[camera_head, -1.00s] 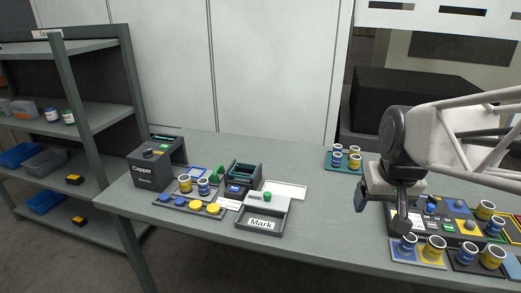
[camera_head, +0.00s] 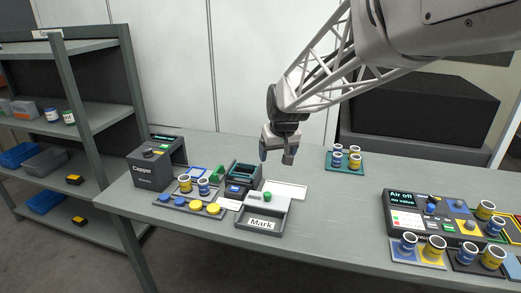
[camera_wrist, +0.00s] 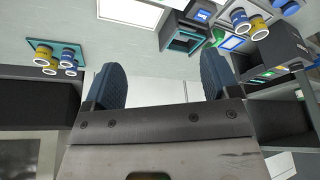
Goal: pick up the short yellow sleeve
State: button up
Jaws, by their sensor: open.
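My gripper (camera_head: 276,156) is open and empty, high over the back middle of the table; its two blue-padded fingers show in the wrist view (camera_wrist: 162,72). Two yellow-banded sleeves stand with two blue ones on a teal tray; one yellow sleeve (camera_head: 355,160) is at its front right. These also show in the wrist view, one yellow sleeve (camera_wrist: 43,53) at upper left. Another yellow sleeve (camera_head: 184,184) stands by the capper next to a blue one (camera_head: 203,188). More yellow sleeves (camera_head: 434,248) stand at the right. I cannot tell which yellow one is short.
The dark capper (camera_head: 150,170) and the Mark station (camera_head: 262,215) stand at the left. A control panel (camera_head: 405,215) reading "Air off" stands at the right. A shelf rack (camera_head: 85,115) is far left. The table's middle front is clear.

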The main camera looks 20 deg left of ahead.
jog(key=w+a+f+n, duration=0.1)
jog(key=w+a+f, duration=0.15)
jog(key=a, duration=0.65)
jog(key=w+a+f+n, duration=0.15)
jog(key=a+f, duration=0.25)
jog(key=a, duration=0.5)
jog(key=n+y, duration=0.1)
jog(key=n, duration=0.1)
send_over(185, 184)
jog(key=f, duration=0.9)
jog(key=shift+w+f, duration=0.25)
jog(key=shift+f, duration=0.05)
jog(key=shift+x, duration=1.25)
jog(key=shift+f, duration=0.1)
jog(key=shift+x, duration=2.5)
jog(key=c, duration=1.2)
